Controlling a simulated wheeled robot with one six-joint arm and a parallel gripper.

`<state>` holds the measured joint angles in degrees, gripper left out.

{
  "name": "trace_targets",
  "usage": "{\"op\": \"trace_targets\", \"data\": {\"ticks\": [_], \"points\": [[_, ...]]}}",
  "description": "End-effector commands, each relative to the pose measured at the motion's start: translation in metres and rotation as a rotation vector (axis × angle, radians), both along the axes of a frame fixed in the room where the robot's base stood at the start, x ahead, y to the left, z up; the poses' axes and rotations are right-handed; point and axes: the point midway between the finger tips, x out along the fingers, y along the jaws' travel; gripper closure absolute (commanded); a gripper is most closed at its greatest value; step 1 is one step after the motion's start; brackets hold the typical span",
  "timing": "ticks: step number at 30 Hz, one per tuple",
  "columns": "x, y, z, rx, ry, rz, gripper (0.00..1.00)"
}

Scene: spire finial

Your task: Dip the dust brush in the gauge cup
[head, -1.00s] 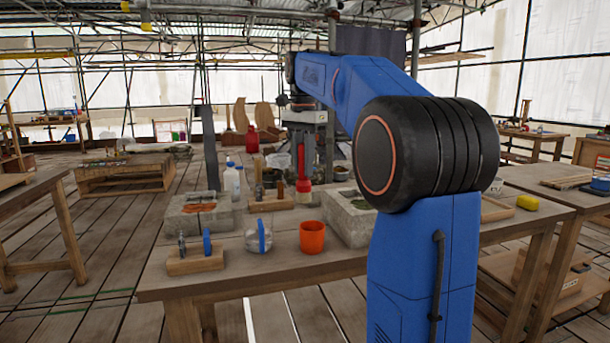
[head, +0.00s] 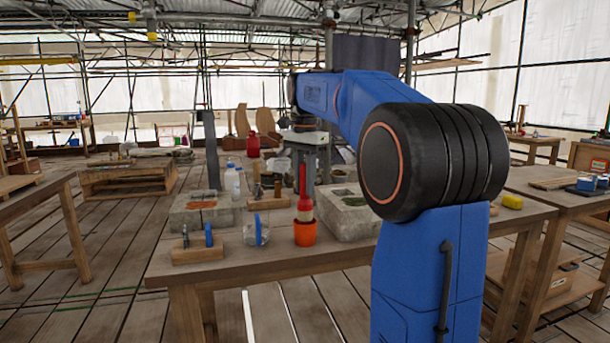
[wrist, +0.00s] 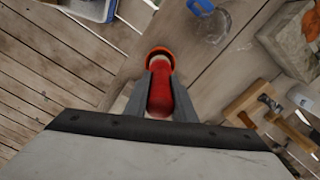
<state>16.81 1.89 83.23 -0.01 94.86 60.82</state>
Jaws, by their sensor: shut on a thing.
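The dust brush, with a red handle (head: 304,183) and a pale collar, is upright in the head view. It also shows in the wrist view (wrist: 160,98). My gripper (wrist: 162,85) is shut on its red handle. The orange gauge cup (head: 305,235) stands near the front edge of the table. In the wrist view its orange rim (wrist: 158,50) rings the brush's far end. The brush's lower end appears to be inside the cup, and its bristles are hidden. My gripper is above the cup, and its fingertips are hard to make out in the head view.
A clear vessel with a blue part (head: 257,233) stands left of the cup. A wooden holder (head: 197,253) with small tools is further left. Stone blocks (head: 200,212) and (head: 347,215) stand behind on the table (head: 270,265). Two bottles (head: 232,182) are at the back.

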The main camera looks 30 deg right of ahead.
Motion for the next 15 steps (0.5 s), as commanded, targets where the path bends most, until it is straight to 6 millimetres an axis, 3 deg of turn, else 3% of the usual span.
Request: {"op": "trace_targets", "data": {"ticks": [15], "points": [[0.000,0.000,-0.046,0.000,0.000,0.000,1.00]]}}
